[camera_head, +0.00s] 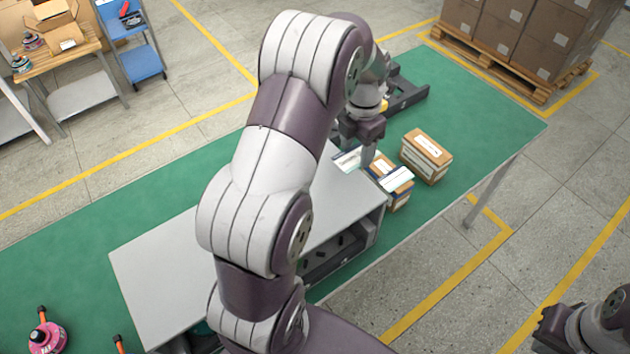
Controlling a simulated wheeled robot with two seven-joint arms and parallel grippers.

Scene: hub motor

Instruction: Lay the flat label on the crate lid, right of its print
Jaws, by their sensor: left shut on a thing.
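My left gripper (362,156) is shut on a small flat white label (347,160), which sticks out to the left of its fingers. It is above the far right end of the grey cabinet top, beside a small cardboard box (399,199). White and blue flat pieces (395,178) lie on that box's top; I cannot tell whether they are print or loose labels. I cannot tell for sure which thing is the crate lid, and its print is not readable. My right gripper (548,328) is at the lower right, away from the table; its jaw opening is unclear.
A second cardboard box (428,144) stands right of the first on the green table (490,130). The grey cabinet (150,262) has an open front with dark parts inside. A dark frame (408,94) lies behind. A pink hub (46,338) sits at lower left.

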